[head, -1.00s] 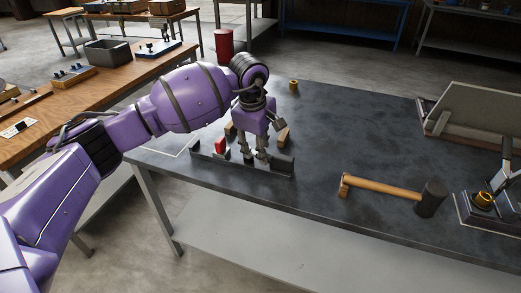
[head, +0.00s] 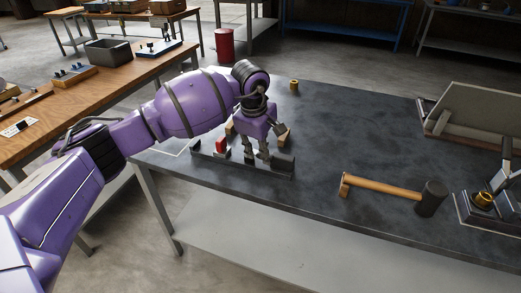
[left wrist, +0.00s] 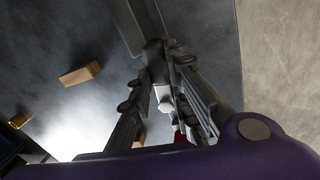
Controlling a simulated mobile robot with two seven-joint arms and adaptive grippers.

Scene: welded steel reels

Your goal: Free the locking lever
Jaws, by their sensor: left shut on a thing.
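A long dark fixture (head: 281,163) lies near the table's front left edge, with a red block (head: 220,146) toward its left end. My left gripper (head: 257,157) points down over the fixture, right of the red block, and is shut on a small part of it. In the left wrist view, the gripper's fingers (left wrist: 168,62) close in on each other, with a pale grey piece (left wrist: 165,92) showing between them. The fingers hide most of the held part, so I cannot tell for certain that it is the locking lever. My right gripper is out of view.
On the dark tabletop (head: 330,130) lie a mallet (head: 385,191), a brass piece (head: 294,84) and wooden blocks (head: 283,137) near my gripper. At the right stand a grey tilted panel (head: 480,118) and a fixture with a brass ring (head: 482,199). The table's middle is clear.

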